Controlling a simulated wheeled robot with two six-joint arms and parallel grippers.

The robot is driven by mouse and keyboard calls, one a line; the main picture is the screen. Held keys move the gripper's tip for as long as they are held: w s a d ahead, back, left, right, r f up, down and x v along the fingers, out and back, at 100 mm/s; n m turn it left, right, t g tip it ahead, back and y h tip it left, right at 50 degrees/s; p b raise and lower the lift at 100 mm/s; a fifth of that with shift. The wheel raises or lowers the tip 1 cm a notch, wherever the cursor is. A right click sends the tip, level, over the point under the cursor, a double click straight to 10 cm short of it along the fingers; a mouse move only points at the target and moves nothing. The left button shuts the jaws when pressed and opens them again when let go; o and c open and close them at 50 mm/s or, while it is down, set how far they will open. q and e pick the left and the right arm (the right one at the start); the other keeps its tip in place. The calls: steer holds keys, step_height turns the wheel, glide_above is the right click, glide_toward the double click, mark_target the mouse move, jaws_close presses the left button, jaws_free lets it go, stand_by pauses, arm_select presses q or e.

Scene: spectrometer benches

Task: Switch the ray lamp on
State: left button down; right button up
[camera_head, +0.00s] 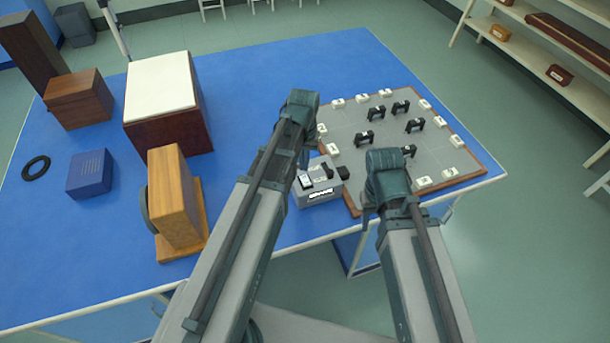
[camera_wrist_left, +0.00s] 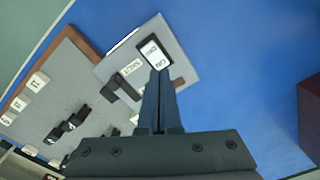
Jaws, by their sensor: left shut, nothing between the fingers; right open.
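The ray lamp (camera_head: 320,190) is a grey box at the front edge of the blue bench, beside the grey board. In the left wrist view, the lamp's grey top (camera_wrist_left: 182,62) carries a white rocker switch (camera_wrist_left: 153,53) in a black frame, a "SHUT" label and a black part. My left gripper (camera_head: 305,174) is shut and empty over the lamp. Its fingertips show in the left wrist view (camera_wrist_left: 161,75) at the rocker's lower end; I cannot tell whether they touch it. My right gripper (camera_head: 367,213) is open by the board's front edge, partly hidden by its arm.
The wood-edged grey board (camera_head: 345,125) holds several black holders and white labelled blocks. A wooden stand (camera_head: 175,195), a blue box (camera_head: 90,174), a black ring (camera_head: 36,168) and a white-topped box (camera_head: 160,85) stand to the left. The bench behind the lamp is clear.

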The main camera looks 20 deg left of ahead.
mark_target(304, 177)
arm_select(q)
step_height(304, 177, up, 3)
steer(key=p, duration=0.2)
steer(key=shift+r+p, duration=0.2)
steer(key=shift+p, duration=0.2)
arm_select(e)
step_height(304, 177, up, 3)
steer(key=shift+r, duration=0.2)
